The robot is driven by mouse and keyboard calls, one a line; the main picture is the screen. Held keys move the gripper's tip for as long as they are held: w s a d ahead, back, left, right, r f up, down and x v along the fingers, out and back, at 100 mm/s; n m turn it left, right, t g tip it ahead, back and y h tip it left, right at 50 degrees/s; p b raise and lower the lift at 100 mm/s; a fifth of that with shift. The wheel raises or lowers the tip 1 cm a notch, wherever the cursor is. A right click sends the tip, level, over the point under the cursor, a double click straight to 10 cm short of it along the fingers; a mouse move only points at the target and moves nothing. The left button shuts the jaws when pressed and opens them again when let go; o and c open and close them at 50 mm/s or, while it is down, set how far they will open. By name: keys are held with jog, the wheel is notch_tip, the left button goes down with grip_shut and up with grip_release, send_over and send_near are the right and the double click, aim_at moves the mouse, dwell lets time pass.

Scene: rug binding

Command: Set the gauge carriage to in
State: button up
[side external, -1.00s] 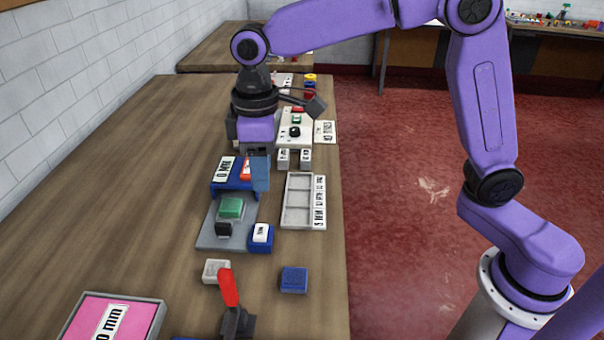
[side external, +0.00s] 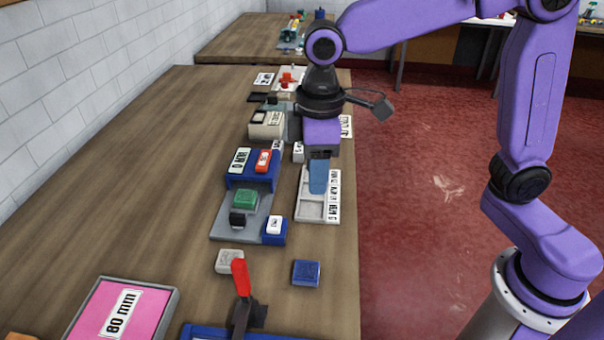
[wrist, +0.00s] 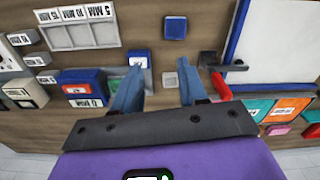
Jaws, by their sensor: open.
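A blue bridge-like fixture (side external: 264,181) with a white label and a red block on top stands mid-table. A grey plate (side external: 228,226) extends from it, carrying a green block (side external: 246,199), a small black block and a blue block with a white top (side external: 274,227). No part is legibly marked as the gauge carriage; I cannot tell which it is. My gripper (side external: 318,177) is in front of the grey compartment tray (side external: 304,210) in the side view, right of the fixture. In the wrist view, my gripper (wrist: 158,88) has its blue fingers apart, with nothing held; the left finger partly hides the fixture (wrist: 82,82).
A grey square block (side external: 230,261) and a blue block (side external: 306,272) lie nearer. A red-handled lever (side external: 241,278) and a pink 80 mm panel (side external: 122,312) are at the near end. A beige box (side external: 267,124) stands beyond the fixture. The table's left side is clear.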

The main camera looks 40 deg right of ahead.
jog(key=w+a+m, duration=0.1)
jog(key=w+a, duration=0.5)
jog(key=w, duration=0.4)
send_near(237, 215)
jog(key=shift+m, duration=0.4)
notch_tip(237, 215, down, 9)
jog(key=shift+w+a+r, duration=0.1)
jog(key=shift+w, duration=0.05)
jog(key=shift+c, duration=0.3)
